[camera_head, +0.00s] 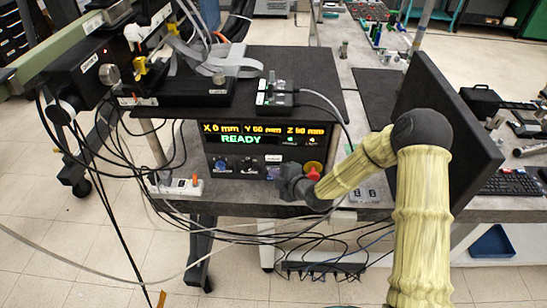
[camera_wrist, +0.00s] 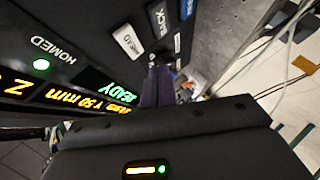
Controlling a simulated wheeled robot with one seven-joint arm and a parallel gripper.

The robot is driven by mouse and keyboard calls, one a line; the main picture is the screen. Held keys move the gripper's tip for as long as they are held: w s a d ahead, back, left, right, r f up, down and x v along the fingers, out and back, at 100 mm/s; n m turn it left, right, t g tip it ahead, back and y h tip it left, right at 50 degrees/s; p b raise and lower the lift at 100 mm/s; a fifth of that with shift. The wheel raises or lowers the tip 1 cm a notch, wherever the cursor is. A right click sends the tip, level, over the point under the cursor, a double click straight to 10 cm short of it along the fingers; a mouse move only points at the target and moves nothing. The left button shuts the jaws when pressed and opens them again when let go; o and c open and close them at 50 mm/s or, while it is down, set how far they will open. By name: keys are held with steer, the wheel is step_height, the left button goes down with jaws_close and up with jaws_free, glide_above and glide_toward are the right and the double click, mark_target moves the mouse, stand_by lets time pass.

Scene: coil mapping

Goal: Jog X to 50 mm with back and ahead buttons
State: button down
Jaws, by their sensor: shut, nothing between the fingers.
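The control box (camera_head: 215,160) stands under the dark table top, its display reading X 0 mm and READY; the Y and Z values are too small to be sure of in the head view. In the wrist view the display (camera_wrist: 100,95) appears sideways, with Y 50 mm readable. A pale button (camera_wrist: 128,40) with unclear lettering and a button labelled BACK (camera_wrist: 160,18) are close to the fingers. My gripper (camera_head: 285,183) is at the right part of the panel front. In the wrist view my gripper (camera_wrist: 153,66) is shut and empty, tips near the pale button; contact cannot be told.
A blue button (camera_wrist: 187,9) lies beyond BACK. Cables (camera_head: 260,235) hang below the box. A monitor (camera_head: 450,120) stands at the right, behind my arm.

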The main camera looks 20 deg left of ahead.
mark_target(274, 158)
steer(key=shift+w+a+b, duration=0.15)
steer(key=shift+w+b, duration=0.15)
steer(key=shift+w, duration=0.45)
steer(key=shift+w+a+b, duration=0.15)
steer(key=shift+w+b, duration=0.1)
steer(key=shift+w, duration=0.45)
stand_by(0.9)
steer(key=shift+w+a+b, duration=0.1)
steer(key=shift+w+b, duration=0.25)
steer(key=shift+b, duration=0.05)
